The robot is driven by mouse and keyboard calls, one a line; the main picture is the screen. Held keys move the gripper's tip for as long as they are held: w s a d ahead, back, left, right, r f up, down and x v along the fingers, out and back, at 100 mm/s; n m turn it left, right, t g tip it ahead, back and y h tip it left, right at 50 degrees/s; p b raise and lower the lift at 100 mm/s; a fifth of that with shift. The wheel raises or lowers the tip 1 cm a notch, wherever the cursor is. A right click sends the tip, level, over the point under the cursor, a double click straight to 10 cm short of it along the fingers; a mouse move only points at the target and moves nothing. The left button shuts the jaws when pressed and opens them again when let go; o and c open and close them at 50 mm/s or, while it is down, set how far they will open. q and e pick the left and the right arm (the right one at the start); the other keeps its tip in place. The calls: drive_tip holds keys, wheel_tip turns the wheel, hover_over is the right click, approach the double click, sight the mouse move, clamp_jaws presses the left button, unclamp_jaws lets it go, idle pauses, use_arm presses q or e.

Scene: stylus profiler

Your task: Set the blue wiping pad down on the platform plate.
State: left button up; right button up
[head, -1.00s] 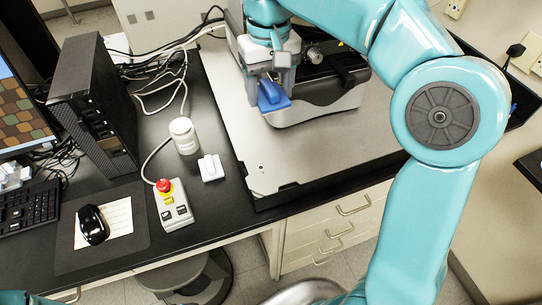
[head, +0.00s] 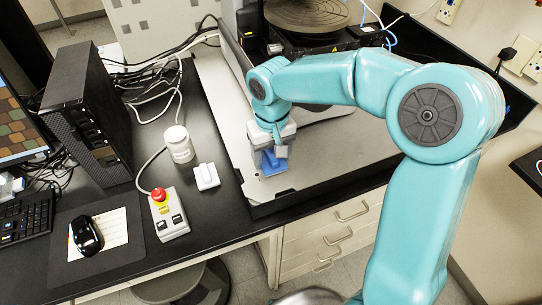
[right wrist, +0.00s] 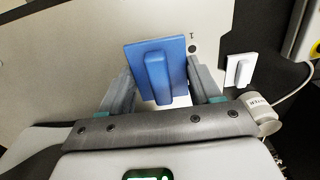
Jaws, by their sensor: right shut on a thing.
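The blue wiping pad (head: 276,165) is a flat blue plate with a raised grip bar. In the head view it is at the near left part of the grey platform plate (head: 350,145), partly hidden by my right gripper (head: 272,150). In the right wrist view the pad (right wrist: 142,58) sits between the fingers of my right gripper (right wrist: 160,78), which is shut on it. The pale platform plate (right wrist: 85,55) lies under it. I cannot tell whether the pad touches the plate. My left gripper is not in view.
Left of the plate on the black bench are a white handled block (head: 207,177), a white jar (head: 179,145) and a control box with a red button (head: 168,213). The profiler's round dark stage (head: 305,14) is behind. The plate right of my gripper is clear.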

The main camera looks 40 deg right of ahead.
sight(271, 154)
drive_tip(key=shift+f, duration=0.6)
drive_tip(key=shift+f, duration=0.1)
drive_tip(key=shift+f, duration=0.15)
drive_tip(key=o, duration=1)
drive_tip(key=shift+o, duration=0.2)
wheel_tip(271, 154, up, 13)
drive_tip(key=shift+f, duration=0.2)
